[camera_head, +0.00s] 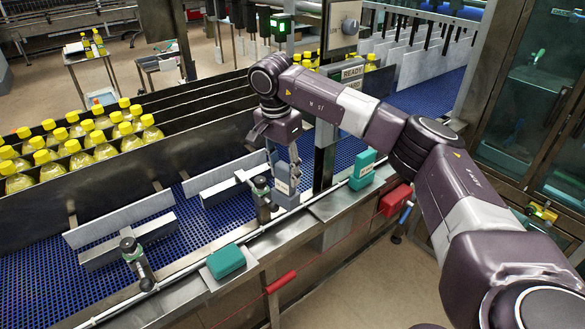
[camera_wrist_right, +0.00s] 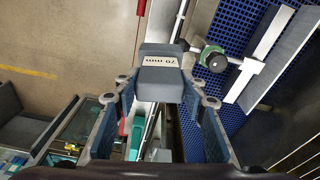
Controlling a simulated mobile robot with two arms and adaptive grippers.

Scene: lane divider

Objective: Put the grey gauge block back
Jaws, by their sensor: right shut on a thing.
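The grey gauge block (camera_head: 290,199) is blue-grey with a pale label. In the right wrist view the block (camera_wrist_right: 160,84) shows its label, which reads 70 mm and appears upside down. My right gripper (camera_head: 284,168) comes down from above and is shut on the block, with one finger on each side. The block is beside the conveyor's front rail, near a clamp post with a dark knob (camera_head: 261,184). Whether its underside touches anything is hidden. My left gripper is not in view.
A teal block (camera_head: 226,261) lies on a metal plate at the front edge, and a labelled teal block (camera_head: 360,174) stands farther right. A bare metal plate (camera_head: 335,203) lies between them. Yellow-capped bottles (camera_head: 100,140) fill lanes at the left.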

